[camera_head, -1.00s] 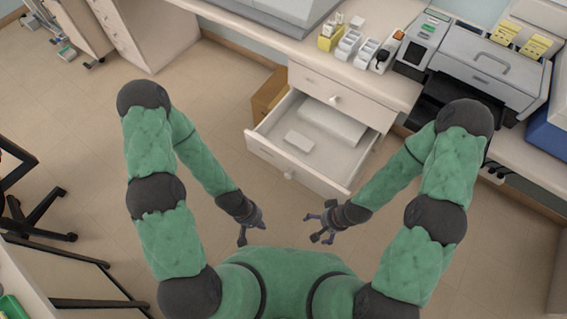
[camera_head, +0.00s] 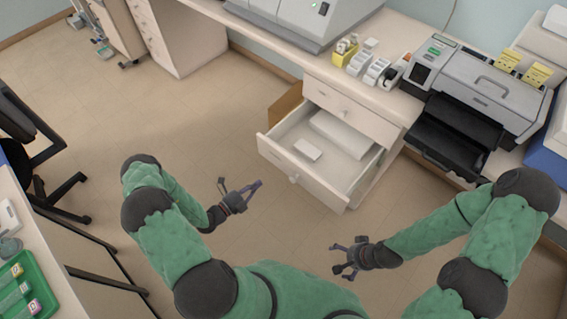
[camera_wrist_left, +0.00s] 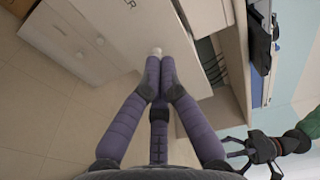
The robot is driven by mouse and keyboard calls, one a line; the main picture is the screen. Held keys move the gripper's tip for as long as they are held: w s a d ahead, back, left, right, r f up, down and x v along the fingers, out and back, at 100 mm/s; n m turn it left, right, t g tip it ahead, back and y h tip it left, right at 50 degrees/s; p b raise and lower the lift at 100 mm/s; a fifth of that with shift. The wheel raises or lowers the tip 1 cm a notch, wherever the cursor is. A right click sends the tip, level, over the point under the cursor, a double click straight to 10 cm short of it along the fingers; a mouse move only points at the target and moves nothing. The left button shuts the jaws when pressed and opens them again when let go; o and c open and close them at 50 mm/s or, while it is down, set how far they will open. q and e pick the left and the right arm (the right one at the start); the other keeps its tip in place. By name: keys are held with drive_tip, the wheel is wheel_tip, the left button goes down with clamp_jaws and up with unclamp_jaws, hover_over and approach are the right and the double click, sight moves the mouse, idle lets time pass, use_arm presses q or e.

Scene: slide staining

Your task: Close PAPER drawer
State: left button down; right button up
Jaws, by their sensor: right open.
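The PAPER drawer (camera_head: 276,149) is pulled out below a shut drawer in the head view. Its front, with a white knob (camera_head: 295,179), faces me, and a small white box (camera_head: 308,149) and a larger white block (camera_head: 340,134) lie inside. My left gripper (camera_head: 255,187) is left of the drawer front and apart from it. In the left wrist view its fingertips (camera_wrist_left: 160,62) converge just short of a white knob (camera_wrist_left: 157,50) in the picture; its jaw state is unclear. My right gripper (camera_head: 340,259) is open and empty, in front of the drawer at lower right.
A printer (camera_head: 490,90) with a dark open tray stands right of the cabinet. Small boxes and a dispenser (camera_head: 376,72) sit on the counter. A chair (camera_head: 45,165) and a side table with a green tray (camera_head: 30,290) are at left. The floor before the drawer is clear.

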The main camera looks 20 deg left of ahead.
sight(280, 155)
use_arm(q)
drive_tip(key=shift+n+t+y, duration=0.5)
drive_tip(key=shift+n+y, duration=0.1)
drive_tip(key=shift+n, duration=0.2)
drive_tip(key=b+x, duration=0.1)
drive_tip(key=x, duration=0.3)
drive_tip(key=a+b+x, duration=0.1)
drive_tip(key=x, duration=0.4)
drive_tip(key=a+b+x, duration=0.1)
drive_tip(key=x, duration=0.3)
drive_tip(key=shift+w+d, duration=0.1)
drive_tip(key=shift+w, duration=0.45)
use_arm(e)
wheel_tip(280, 155, down, 3)
drive_tip(key=shift+d+f, duration=0.1)
drive_tip(key=shift+d, duration=0.05)
use_arm(q)
drive_tip(key=shift+w, duration=0.1)
